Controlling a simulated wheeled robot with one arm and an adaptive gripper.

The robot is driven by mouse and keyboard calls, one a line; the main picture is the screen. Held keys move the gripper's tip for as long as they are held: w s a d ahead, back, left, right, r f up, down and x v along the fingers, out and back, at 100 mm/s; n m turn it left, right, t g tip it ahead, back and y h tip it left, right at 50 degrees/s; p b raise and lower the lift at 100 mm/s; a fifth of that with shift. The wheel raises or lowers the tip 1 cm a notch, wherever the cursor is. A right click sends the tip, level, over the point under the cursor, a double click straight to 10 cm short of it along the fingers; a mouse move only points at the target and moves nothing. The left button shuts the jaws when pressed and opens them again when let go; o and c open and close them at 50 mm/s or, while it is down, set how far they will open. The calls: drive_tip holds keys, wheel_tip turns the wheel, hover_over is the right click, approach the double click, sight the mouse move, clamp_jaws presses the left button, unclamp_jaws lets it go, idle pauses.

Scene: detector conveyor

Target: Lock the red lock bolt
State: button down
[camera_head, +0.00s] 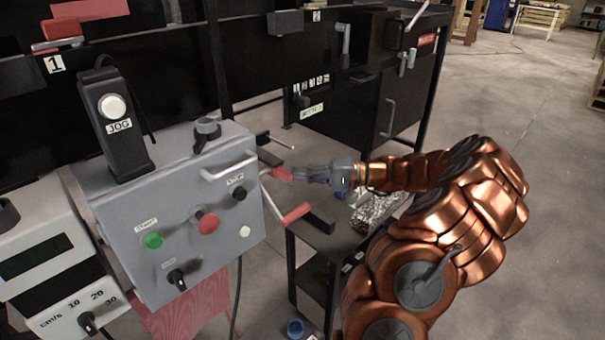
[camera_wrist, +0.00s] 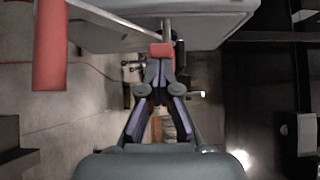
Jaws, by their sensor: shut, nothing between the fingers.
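A red block on the end of a metal rod, which looks like the lock bolt (camera_head: 280,174), sticks out from the right side of the grey control box (camera_head: 145,205). In the wrist view the red bolt end (camera_wrist: 160,50) is at the top centre, with its rod running up to the box. My gripper (camera_head: 297,174) is shut and empty, pointing left at the bolt. In the wrist view my fingertips (camera_wrist: 160,66) are together right at the red end; I cannot tell whether they touch it. The bolt's far end at the box is hidden.
A crank lever with a red grip (camera_head: 296,213) hangs just below the bolt; its grip (camera_wrist: 50,45) is large at the wrist view's left. A dark shelf (camera_head: 325,240) holds crumpled foil (camera_head: 378,208) under my arm. Open floor (camera_head: 510,110) lies to the right.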

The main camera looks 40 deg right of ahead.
drive_tip(key=w+d+v, duration=0.1)
drive_tip(key=w+v, duration=0.1)
drive_tip(key=v, duration=1.1)
drive_tip(key=shift+w+d+p, duration=0.15)
drive_tip(key=shift+d+p, duration=0.2)
drive_tip(key=shift+p, duration=0.1)
